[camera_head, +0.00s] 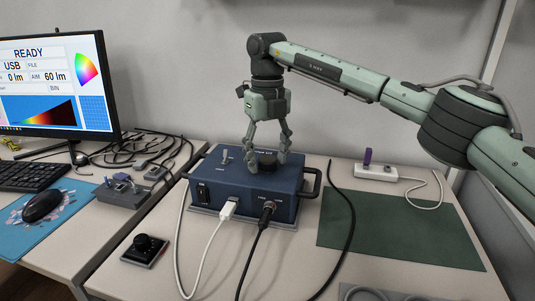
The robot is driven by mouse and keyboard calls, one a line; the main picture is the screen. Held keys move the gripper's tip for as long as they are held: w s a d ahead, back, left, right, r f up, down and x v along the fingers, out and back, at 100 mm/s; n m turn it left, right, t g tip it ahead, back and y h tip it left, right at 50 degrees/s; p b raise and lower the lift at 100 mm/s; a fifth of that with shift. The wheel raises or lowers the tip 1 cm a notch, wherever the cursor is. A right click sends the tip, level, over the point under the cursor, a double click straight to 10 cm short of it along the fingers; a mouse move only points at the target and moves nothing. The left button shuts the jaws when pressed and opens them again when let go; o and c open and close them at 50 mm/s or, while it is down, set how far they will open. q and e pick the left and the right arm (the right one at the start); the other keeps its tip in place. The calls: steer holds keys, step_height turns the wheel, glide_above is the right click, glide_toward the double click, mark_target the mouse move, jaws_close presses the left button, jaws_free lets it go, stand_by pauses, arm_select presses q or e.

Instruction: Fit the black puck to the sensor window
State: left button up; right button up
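A blue instrument box (215,188) stands on the right table. The black puck (267,158) is a short dark cylinder at the top of the box. My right gripper (267,164) points down over it, with its fingers spread to either side of the puck. I cannot tell whether the fingers touch it, or whether the puck rests on the box or is held just above it. The sensor window is not visible; the puck and fingers cover part of the box top. My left gripper is not in view.
White and black cables leave the box front. A small black knob unit (146,248) sits at front left. A bare green mat (400,240) and a white power strip (376,172) lie to the right. A monitor (55,85), keyboard (30,175) and mouse (43,205) stand at left.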

steer(key=shift+r, duration=0.15)
step_height(320, 180, up, 12)
stand_by(0.5)
